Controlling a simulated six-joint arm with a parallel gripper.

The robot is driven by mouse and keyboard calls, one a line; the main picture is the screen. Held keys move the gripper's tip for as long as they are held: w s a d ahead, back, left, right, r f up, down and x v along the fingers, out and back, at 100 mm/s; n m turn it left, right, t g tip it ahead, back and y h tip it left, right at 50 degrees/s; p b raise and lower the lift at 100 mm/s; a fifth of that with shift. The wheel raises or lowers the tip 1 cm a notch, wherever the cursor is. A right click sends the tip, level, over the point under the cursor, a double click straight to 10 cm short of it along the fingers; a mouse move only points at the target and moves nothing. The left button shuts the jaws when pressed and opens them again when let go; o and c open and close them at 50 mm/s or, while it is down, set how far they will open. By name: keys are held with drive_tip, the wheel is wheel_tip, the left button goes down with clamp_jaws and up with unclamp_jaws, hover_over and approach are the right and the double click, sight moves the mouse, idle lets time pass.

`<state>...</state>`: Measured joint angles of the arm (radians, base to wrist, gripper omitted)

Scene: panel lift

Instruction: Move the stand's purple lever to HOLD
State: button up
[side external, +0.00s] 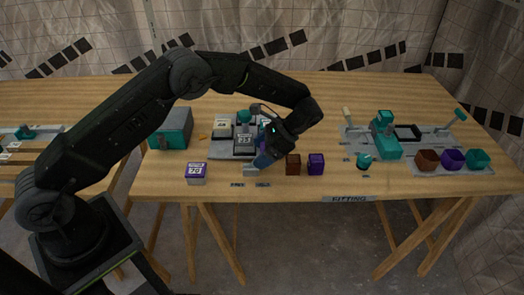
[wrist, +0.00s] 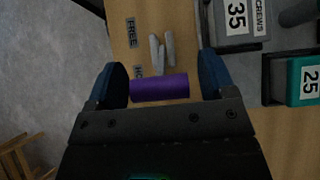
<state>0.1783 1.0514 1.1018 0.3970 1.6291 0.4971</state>
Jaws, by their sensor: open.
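The purple lever's round handle (wrist: 160,88) lies crosswise between the fingers of my gripper (wrist: 161,76) in the wrist view. Grey pieces of the stand (wrist: 155,51) show just beyond the handle. A FREE label (wrist: 132,33) and a partly hidden label starting "HO" (wrist: 138,70) lie on the table beside them. In the side view my gripper (side external: 262,160) points down over the small grey stand (side external: 250,171) and hides the lever. I cannot tell exactly which label the lever stands at.
Grey and teal bins marked 35 (wrist: 236,17) and 25 (wrist: 308,82) stand close to the right finger. A purple-and-white box marked 70 (side external: 196,175) sits left of the stand. Brown (side external: 293,164) and purple (side external: 316,164) blocks stand close on its right. The table's front edge is near.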

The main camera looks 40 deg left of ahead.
drive_tip(key=v, duration=0.7)
drive_tip(key=shift+r, duration=0.2)
drive_tip(key=shift+w+d, duration=0.15)
drive_tip(key=s+a+r+n+t+h, duration=0.25)
drive_tip(key=s+r, duration=0.25)
drive_tip(key=r, duration=0.4)
drive_tip(key=s+a+r+n+t+h, duration=0.1)
drive_tip(key=s+r+t, duration=0.3)
drive_tip(key=r, duration=0.5)
drive_tip(key=s+a+n+t+h, duration=0.1)
drive_tip(key=s+n+t, duration=0.4)
drive_tip(key=s, duration=1.5)
drive_tip(key=shift+s+a+h, duration=0.2)
drive_tip(key=shift+s+h, duration=0.2)
drive_tip(key=shift+h, duration=0.35)
